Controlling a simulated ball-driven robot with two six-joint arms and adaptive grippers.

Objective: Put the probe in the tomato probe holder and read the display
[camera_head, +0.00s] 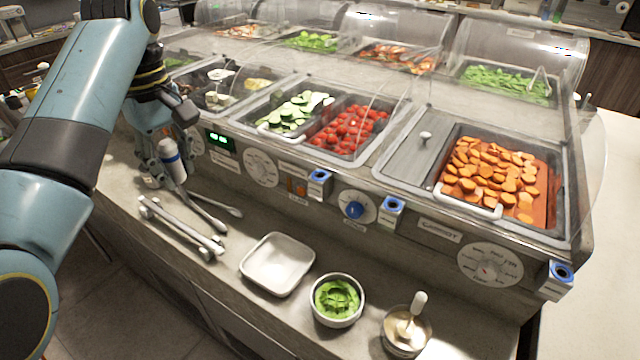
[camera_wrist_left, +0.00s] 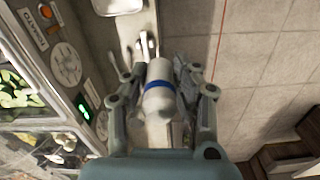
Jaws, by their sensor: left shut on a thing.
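My left gripper (camera_head: 166,166) is shut on the probe (camera_head: 171,160), a white cylinder with a blue band. It holds the probe tilted above the counter at the left. In the left wrist view, the probe (camera_wrist_left: 158,98) sits between the fingers; its lower end is hard to make out. Blue-topped holders on the front panel stand below the tomatoes (camera_head: 346,130), one at left (camera_head: 319,183) and one to its right (camera_head: 390,214); I cannot read which is the tomato one. The green display (camera_head: 219,141) is lit, its digits too small to read surely. A TOMATO label (camera_wrist_left: 32,42) shows.
Metal tongs (camera_head: 182,232) lie on the counter just below the gripper. A white tray (camera_head: 277,264), a bowl of greens (camera_head: 338,299) and a sauce cup (camera_head: 406,332) stand along the front. Another holder (camera_head: 559,280) is at far right. Clear guards cover the wells.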

